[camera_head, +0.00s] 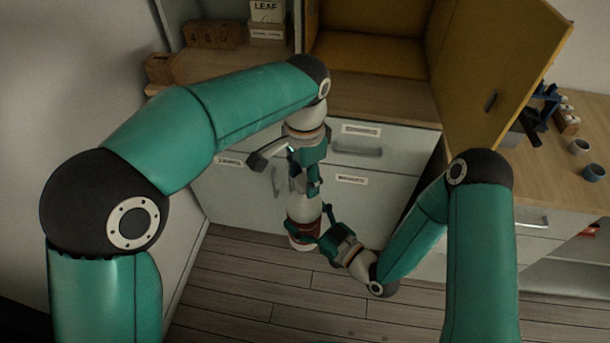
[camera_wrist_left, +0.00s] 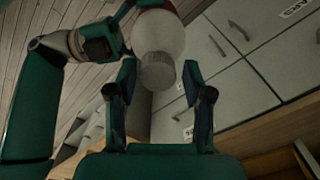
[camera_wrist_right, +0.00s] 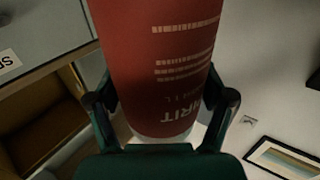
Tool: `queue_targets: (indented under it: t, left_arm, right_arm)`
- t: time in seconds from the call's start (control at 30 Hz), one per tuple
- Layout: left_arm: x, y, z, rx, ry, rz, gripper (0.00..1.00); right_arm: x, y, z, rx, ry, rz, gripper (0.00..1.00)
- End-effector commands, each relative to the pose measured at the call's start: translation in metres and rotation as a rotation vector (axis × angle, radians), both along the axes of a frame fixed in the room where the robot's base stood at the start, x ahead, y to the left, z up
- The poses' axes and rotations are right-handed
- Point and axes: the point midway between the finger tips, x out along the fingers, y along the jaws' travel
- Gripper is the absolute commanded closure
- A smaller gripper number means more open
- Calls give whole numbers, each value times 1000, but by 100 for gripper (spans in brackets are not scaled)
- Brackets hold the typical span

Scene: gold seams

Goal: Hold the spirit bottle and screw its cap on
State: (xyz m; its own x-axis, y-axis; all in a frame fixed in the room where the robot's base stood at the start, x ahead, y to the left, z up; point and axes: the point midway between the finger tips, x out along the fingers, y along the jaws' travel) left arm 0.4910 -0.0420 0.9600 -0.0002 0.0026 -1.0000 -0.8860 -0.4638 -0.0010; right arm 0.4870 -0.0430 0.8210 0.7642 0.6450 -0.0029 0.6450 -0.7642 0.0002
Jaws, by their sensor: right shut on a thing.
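The spirit bottle (camera_head: 303,208) is white with a red label and is held upright over the floor, in front of the drawers. My right gripper (camera_head: 328,233) is shut on it from the side; in the right wrist view the fingers flank the red label (camera_wrist_right: 165,60). My left gripper (camera_head: 306,180) is above the bottle, pointing down. In the left wrist view its fingers (camera_wrist_left: 159,78) are open, one on each side of the grey cap (camera_wrist_left: 157,72), with a small gap. The cap sits at the bottle's top; how tightly it sits cannot be told.
Behind are grey drawers (camera_head: 375,190) under a wooden counter (camera_head: 380,100) and an open yellow cabinet door (camera_head: 500,60). A wall is at the left. The wooden floor (camera_head: 250,285) below is clear.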

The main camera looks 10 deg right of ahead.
Motion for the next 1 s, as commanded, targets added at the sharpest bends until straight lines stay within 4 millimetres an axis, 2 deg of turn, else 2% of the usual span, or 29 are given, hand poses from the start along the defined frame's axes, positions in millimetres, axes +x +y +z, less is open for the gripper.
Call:
queue_targets:
  t: [0.33, 0.7, 1.0]
  left_arm:
    - [-1, 0, 2, -1, 2, 1, 41]
    - [0, -1, 42, -1, 2, 1, 41]
    - [-1, 0, 45, 0, 4, 1, 41]
  right_arm:
    - [1, 0, 2, 2, -4, -1, 100]
    - [1, 0, 2, 2, -5, -2, 100]
    - [1, 0, 2, 2, -4, -2, 100]
